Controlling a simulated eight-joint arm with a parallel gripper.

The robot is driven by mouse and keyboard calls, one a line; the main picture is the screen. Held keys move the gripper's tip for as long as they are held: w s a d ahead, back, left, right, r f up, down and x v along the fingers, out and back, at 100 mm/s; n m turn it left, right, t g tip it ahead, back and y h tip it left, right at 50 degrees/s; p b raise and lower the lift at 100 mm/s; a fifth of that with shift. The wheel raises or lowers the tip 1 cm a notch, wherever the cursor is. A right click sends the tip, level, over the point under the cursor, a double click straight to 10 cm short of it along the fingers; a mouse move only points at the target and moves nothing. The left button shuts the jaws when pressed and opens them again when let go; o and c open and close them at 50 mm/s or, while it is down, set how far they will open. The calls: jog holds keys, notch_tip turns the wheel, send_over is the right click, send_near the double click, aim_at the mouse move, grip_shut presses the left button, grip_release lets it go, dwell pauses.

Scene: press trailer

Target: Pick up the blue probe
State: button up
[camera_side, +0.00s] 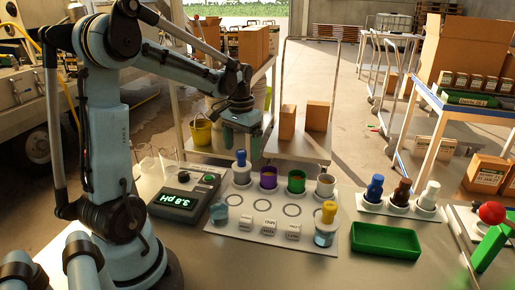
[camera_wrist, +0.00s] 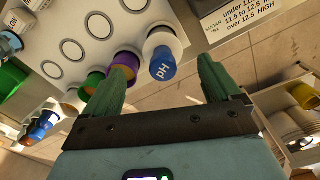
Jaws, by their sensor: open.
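The blue probe (camera_side: 240,158) stands upright in a white holder at the back left of the white tray (camera_side: 233,221) in the side view. Its blue cap, marked "pH" (camera_wrist: 162,66), faces the camera in the wrist view. My gripper (camera_side: 241,143) points down just above it. The green fingers are spread and empty. Another blue-capped item (camera_side: 375,187) stands in a separate rack to the right.
A pH meter (camera_side: 187,199) sits left of the tray. A yellow-capped item (camera_side: 328,213) stands in a beaker at front right. A green bin (camera_side: 386,241) lies further right.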

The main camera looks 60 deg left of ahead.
aim_at(242, 165)
jog(key=shift+s+a+f, duration=0.1)
jog(key=shift+f, duration=1.5)
jog(key=shift+a+f, duration=0.1)
jog(key=shift+f, duration=1.45)
jog(key=shift+c, duration=0.5)
jog(key=c, duration=1.1)
jog(key=shift+r, duration=0.1)
